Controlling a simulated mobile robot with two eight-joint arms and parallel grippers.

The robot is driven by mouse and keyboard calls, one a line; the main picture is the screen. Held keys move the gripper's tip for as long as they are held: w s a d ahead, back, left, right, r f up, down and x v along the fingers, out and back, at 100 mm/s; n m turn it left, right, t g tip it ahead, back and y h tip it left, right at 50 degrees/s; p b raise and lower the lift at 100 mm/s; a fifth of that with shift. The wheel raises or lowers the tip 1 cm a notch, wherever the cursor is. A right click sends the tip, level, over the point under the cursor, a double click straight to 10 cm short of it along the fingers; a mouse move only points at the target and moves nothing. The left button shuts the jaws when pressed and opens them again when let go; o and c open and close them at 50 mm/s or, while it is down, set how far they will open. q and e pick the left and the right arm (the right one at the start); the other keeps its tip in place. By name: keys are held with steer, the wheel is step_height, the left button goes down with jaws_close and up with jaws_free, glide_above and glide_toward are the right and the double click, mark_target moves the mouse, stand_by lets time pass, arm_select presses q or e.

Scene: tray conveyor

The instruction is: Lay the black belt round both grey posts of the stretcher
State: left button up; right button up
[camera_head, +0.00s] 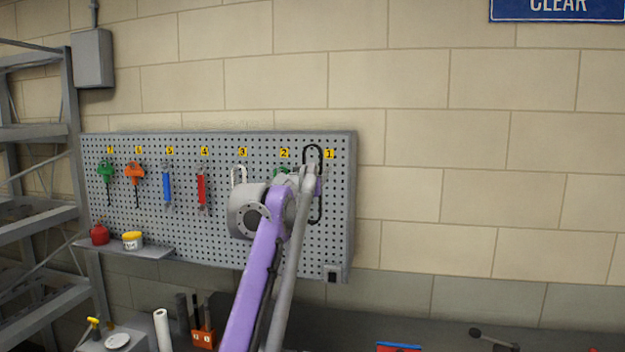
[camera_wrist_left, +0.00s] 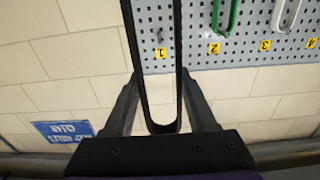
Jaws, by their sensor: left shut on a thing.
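The black belt (camera_head: 313,152) is a long narrow upright loop in front of the pegboard, beside the yellow label 1. My left gripper (camera_head: 309,181) is at the belt's middle and hides part of it. In the left wrist view the fingers (camera_wrist_left: 160,78) are shut on the belt (camera_wrist_left: 143,100) from its two outer sides. A small peg (camera_wrist_left: 161,38) shows inside the loop there; I cannot tell whether the belt rests on it. I cannot make out the stretcher or its grey posts. My right gripper is not in view.
The grey pegboard (camera_head: 225,147) carries several hanging tools and a white loop (camera_head: 239,173); a green loop (camera_wrist_left: 224,20) hangs near the belt. A small shelf (camera_head: 150,252) holds a red can and a tub. A dark bench surface (camera_head: 445,325) lies below, with several items.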

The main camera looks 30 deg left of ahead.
arm_select(q)
steer(key=b+v, duration=0.1)
steer(key=v, duration=0.6)
steer(key=shift+s, duration=0.3)
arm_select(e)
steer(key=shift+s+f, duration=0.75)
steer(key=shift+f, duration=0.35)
